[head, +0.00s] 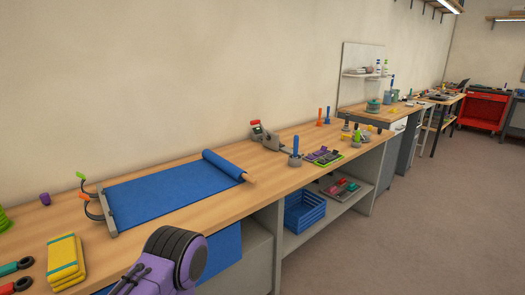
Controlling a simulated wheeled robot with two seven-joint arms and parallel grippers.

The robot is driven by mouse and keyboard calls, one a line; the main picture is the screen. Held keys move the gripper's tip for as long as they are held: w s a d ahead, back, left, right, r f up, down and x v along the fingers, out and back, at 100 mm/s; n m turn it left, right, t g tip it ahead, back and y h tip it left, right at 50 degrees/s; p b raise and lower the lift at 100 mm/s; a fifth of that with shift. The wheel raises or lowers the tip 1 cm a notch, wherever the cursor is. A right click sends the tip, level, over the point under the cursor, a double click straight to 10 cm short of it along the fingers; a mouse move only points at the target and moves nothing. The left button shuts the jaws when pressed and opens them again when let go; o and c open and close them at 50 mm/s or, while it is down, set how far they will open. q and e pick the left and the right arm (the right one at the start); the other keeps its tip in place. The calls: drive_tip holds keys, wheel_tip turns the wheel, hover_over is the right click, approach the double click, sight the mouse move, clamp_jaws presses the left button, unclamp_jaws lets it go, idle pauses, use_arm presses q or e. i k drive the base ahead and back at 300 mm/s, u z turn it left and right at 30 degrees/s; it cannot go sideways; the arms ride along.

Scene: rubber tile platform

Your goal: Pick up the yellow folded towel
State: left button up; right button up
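The yellow folded towel (66,262) lies on the wooden workbench at the lower left of the head view, near the bench's front edge. It is a stacked rectangular fold with a thin teal stripe across it. Its top and front side show, and nothing visible covers it. Neither of my grippers can be made out in the head view, so their distance from the towel cannot be told.
A blue mat (165,195), partly rolled at its right end, lies behind and right of the towel on the workbench (245,200). Teal and red handled tools (15,267) lie close to the towel's left. A blue basket (305,213) sits on the lower shelf.

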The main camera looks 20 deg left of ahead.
sight(67, 269)
drive_tip(key=u, duration=1.65)
drive_tip(key=k, duration=0.6)
drive_tip(key=u, duration=0.55)
drive_tip(key=i, duration=1.35)
drive_tip(key=z, duration=0.8)
